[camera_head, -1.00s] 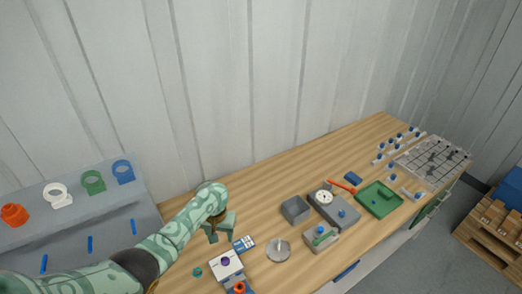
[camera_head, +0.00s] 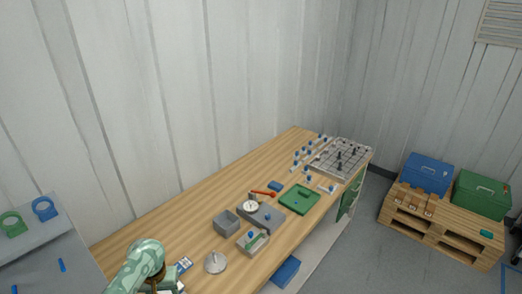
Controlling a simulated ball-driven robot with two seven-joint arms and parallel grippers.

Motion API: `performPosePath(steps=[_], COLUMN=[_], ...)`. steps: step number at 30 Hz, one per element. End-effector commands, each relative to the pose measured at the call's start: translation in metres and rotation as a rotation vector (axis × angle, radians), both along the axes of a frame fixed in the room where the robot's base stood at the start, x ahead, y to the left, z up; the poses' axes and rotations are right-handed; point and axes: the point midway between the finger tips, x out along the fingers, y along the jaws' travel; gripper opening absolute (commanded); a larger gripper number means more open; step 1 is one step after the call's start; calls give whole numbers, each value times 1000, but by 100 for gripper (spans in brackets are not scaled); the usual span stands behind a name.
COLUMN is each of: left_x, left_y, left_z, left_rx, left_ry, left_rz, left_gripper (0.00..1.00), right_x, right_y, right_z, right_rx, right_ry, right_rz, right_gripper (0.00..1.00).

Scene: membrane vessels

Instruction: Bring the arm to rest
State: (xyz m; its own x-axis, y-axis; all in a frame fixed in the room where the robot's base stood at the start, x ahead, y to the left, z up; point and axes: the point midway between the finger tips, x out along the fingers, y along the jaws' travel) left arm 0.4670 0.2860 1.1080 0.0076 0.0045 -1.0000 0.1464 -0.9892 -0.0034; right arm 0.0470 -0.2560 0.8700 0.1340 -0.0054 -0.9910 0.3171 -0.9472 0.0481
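My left arm, pale green with a leaf pattern, comes in at the bottom left. Its gripper (camera_head: 168,287) is at the lower picture edge, over the near end of the wooden bench (camera_head: 190,206). It is partly cut off, so I cannot tell whether its fingers are open or hold anything. My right arm and gripper are not in view.
Beside the gripper are a blue-and-white card (camera_head: 183,265) and a round metal plate (camera_head: 215,262). Farther along are a grey open box (camera_head: 227,222), a green tray (camera_head: 299,199) and a gridded board (camera_head: 340,158). A pallet stand (camera_head: 440,226) is at right.

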Motion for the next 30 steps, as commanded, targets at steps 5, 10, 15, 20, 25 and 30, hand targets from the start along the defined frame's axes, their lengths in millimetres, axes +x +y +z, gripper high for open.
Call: performPosePath(steps=[5,10,15,20,25,30], left_x=[-10,-20,-40,-67,-107,-141], left_y=[-5,-9,-15,-19,-19,-12], left_z=[-3,-4,0,14,48,90], left_rx=[22,53,102,176,291,404], left_ry=[-30,-68,-126,-200,-292,-359], left_rz=[-69,-146,-259,-390,-534,-626], left_gripper=[52,52,52,52,52,52], right_x=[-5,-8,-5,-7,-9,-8], right_y=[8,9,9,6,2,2], right_z=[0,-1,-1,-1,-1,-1], right_rx=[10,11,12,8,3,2], right_ry=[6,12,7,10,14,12], right_rz=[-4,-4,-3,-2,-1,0], right_gripper=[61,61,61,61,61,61])
